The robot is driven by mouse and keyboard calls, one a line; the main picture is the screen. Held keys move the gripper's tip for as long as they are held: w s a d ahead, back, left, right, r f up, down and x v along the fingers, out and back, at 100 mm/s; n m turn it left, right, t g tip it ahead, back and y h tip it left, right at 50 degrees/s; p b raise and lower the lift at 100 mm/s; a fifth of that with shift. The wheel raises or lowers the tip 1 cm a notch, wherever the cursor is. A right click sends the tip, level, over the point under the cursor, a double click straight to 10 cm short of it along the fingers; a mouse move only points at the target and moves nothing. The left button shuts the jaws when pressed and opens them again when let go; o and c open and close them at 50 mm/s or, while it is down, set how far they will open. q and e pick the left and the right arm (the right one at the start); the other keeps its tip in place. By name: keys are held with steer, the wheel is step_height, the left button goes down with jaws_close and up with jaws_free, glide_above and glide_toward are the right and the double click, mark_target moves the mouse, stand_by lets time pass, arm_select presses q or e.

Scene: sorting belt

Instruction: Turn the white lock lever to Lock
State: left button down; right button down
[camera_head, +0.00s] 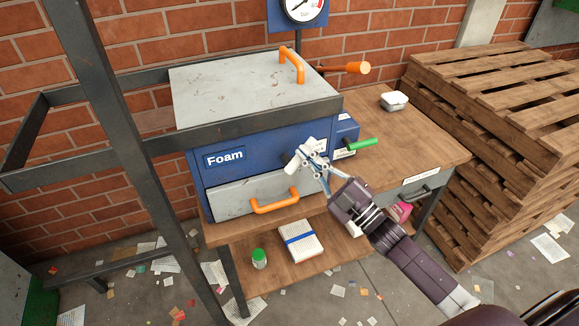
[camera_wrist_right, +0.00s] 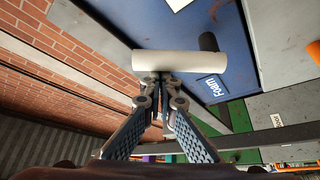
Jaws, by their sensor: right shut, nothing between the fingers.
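The white lock lever (camera_wrist_right: 200,60) shows in the right wrist view as a pale cylinder lying across the picture, with a dark pivot behind it on the blue machine front. In the head view its pale end (camera_head: 291,168) shows beside my fingers, and the rest is mostly hidden. My right gripper (camera_head: 308,155) is shut and empty at the machine front. In the wrist view its fingertips (camera_wrist_right: 157,78) meet just under the lever's left end, and I cannot tell whether they touch it. A white label (camera_wrist_right: 178,3) is near the lever, its text unreadable. My left gripper is out of view.
The blue Foam machine (camera_head: 255,143) stands on a wooden table (camera_head: 420,140). It has a grey drawer with an orange handle (camera_head: 275,203). A green handle (camera_head: 362,144) sticks out right of my gripper. A dark metal post (camera_head: 120,130) stands at left, and pallets (camera_head: 500,130) at right.

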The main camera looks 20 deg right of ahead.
steer(key=shift+d+f+m+t+h+b, duration=0.65)
steer(key=shift+m+h, duration=0.9)
steer(key=shift+m, duration=1.1)
steer(key=shift+d+f+m+t+h+b, duration=0.4)
steer(key=shift+f+m+t+h+b, duration=0.8)
steer(key=shift+m, duration=1.5)
steer(key=shift+d+f+m+t+h+b, duration=0.25)
steer(key=shift+d+f+m+h+b, duration=0.25)
steer(key=shift+m+h, duration=1.75)
steer(key=shift+m, duration=0.6)
steer(key=shift+w+r, duration=0.1)
